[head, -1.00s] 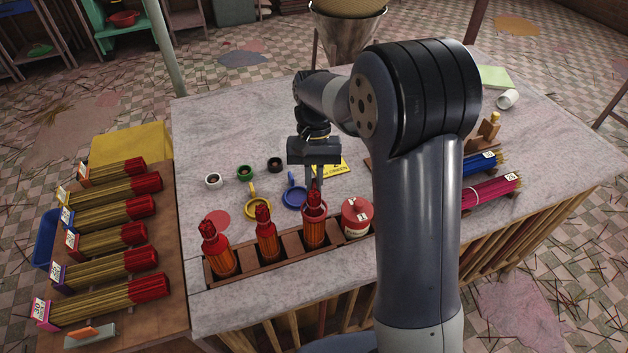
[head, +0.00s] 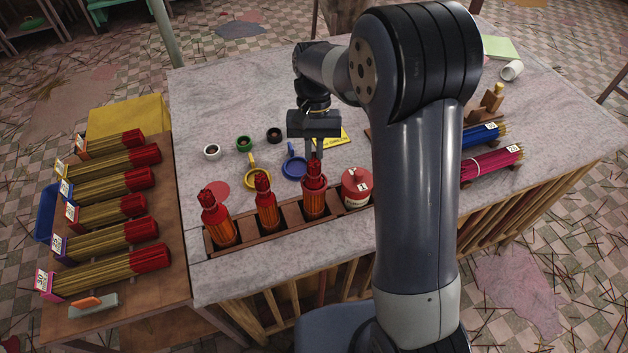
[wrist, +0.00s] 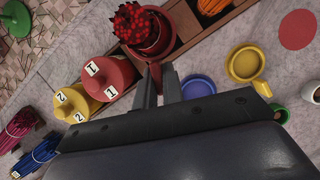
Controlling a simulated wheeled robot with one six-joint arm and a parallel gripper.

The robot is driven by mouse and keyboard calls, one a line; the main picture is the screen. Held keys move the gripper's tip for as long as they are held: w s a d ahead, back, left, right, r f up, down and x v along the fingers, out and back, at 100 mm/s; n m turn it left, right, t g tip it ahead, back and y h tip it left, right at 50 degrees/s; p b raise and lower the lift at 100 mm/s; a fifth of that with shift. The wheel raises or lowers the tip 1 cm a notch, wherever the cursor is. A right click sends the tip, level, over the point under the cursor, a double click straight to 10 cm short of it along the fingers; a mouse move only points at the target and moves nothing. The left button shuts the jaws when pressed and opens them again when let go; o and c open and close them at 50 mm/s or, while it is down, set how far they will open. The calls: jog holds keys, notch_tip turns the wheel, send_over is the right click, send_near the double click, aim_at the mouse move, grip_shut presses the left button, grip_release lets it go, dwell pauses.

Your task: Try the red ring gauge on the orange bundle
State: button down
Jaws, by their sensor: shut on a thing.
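The red ring gauge (wrist: 171,41) sits around the red-tipped upper part of an upright orange bundle in the wrist view. My gripper (wrist: 158,74) is shut on the gauge's grip beside this bundle. In the head view the orange bundle (head: 315,202) is the rightmost of three in the rack, and my gripper (head: 316,152) points down just behind its top. The red ring (head: 314,184) shows there only as a band near the tips. How snugly it fits is unclear.
Two similar bundles (head: 218,226) (head: 267,207) stand left in the wooden rack (head: 288,221). A red canister (head: 356,188) stands just right. Yellow (head: 257,184) and blue (head: 293,168) gauges lie behind. A left side table holds several lying bundles (head: 112,207).

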jog(key=shift+r, duration=0.1)
notch_tip(320, 180, up, 11)
jog(key=p, duration=0.9)
dwell(0.6)
